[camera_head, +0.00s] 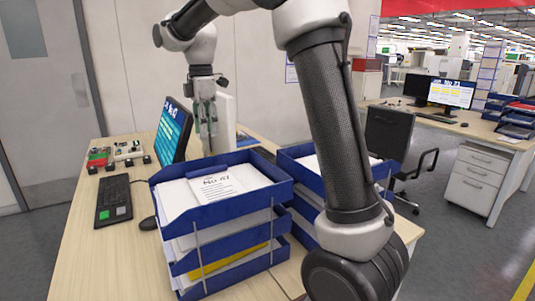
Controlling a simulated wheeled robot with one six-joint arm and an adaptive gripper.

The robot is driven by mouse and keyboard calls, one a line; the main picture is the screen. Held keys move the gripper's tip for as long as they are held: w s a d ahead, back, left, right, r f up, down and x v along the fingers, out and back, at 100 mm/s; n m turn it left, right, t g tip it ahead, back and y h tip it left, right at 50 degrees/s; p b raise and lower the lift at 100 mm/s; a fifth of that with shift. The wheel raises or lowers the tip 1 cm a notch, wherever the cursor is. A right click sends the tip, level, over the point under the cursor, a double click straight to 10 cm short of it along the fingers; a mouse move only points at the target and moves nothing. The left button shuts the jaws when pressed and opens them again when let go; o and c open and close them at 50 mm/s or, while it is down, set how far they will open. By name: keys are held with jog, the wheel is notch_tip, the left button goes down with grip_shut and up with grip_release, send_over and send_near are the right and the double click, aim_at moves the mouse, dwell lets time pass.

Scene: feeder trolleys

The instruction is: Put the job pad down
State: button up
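A white pad with dark printing, reading something like "No 47", the likely job pad (216,187), lies flat on white paper in the top tray of the near blue tray stack (222,212). My gripper (208,135) points down behind this stack, between the dark monitor and a white upright panel. It is apart from the pad. Its fingers are small and partly merge with the panel, so I cannot tell how far apart they are or whether they hold anything.
The monitor (173,130), keyboard (114,200) and mouse (148,223) stand left of the trays on the wooden desk (85,245). A second blue tray stack (300,170) is partly hidden by my arm. A chair (388,135) and another desk lie to the right.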

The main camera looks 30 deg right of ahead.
jog(key=s+d+r+m+t, duration=0.1)
jog(key=s+d+r+m, duration=0.1)
jog(key=s+d+m, duration=0.35)
jog(key=s+d+r+m+t, duration=0.1)
jog(key=s+d+m, duration=0.1)
jog(key=s, duration=0.7)
jog(key=s+d+f+m+t, duration=0.1)
jog(key=s+d+f+m, duration=0.1)
jog(key=s+m, duration=0.3)
jog(key=s+d+f+m+t, duration=0.1)
jog(key=s+d+f+m, duration=0.2)
jog(key=s, duration=0.8)
jog(key=shift+s+d+f+m+t, duration=0.25)
jog(key=shift+f+m, duration=0.45)
jog(key=shift+m, duration=0.45)
jog(key=shift+w, duration=0.1)
